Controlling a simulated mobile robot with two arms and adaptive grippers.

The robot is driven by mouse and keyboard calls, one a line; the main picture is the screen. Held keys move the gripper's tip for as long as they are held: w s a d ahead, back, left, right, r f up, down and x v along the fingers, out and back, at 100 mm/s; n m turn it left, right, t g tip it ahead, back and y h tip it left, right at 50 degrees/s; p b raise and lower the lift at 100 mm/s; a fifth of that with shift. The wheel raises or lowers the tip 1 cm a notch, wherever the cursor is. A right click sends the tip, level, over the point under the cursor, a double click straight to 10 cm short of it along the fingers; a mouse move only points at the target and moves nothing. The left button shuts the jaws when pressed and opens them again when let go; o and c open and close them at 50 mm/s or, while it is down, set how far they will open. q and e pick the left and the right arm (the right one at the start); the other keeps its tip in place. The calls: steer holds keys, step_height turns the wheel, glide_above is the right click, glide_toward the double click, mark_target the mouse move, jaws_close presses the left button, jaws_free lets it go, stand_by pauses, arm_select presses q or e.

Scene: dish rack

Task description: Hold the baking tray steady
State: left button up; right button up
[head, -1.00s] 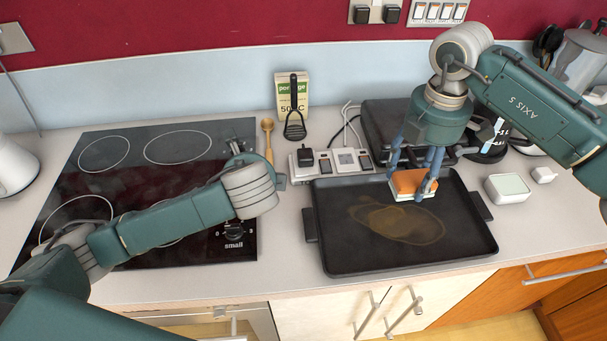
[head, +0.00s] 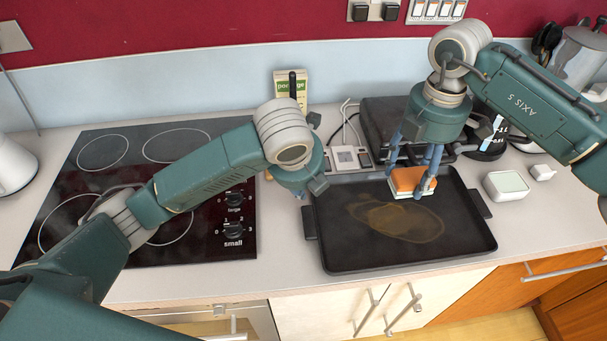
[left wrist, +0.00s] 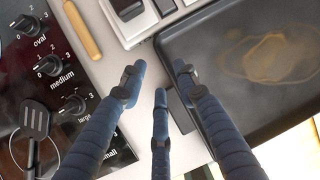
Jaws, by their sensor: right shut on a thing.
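The black baking tray (head: 465,232) lies flat on the counter with a brownish stain (head: 405,222) on its floor. It also shows in the left wrist view (left wrist: 210,60). My right gripper (head: 412,181) is shut on an orange and white sponge (head: 408,182), low over the tray's back right part. My left gripper (left wrist: 160,82) is open and empty, with its fingers around and above the tray's left handle (left wrist: 180,107). I cannot tell if a finger touches it. In the head view my left wrist hides most of those fingers.
A black glass hob (head: 90,185) with knobs lies left of the tray. A wooden spoon handle (left wrist: 82,28) and a socket block (head: 346,158) are behind my left gripper. A black appliance (head: 385,112) stands behind the tray, and a small white dish (head: 506,186) is to its right.

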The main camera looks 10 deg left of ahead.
arm_select(q)
steer(key=x, duration=0.6)
jaws_close()
stand_by(1.0)
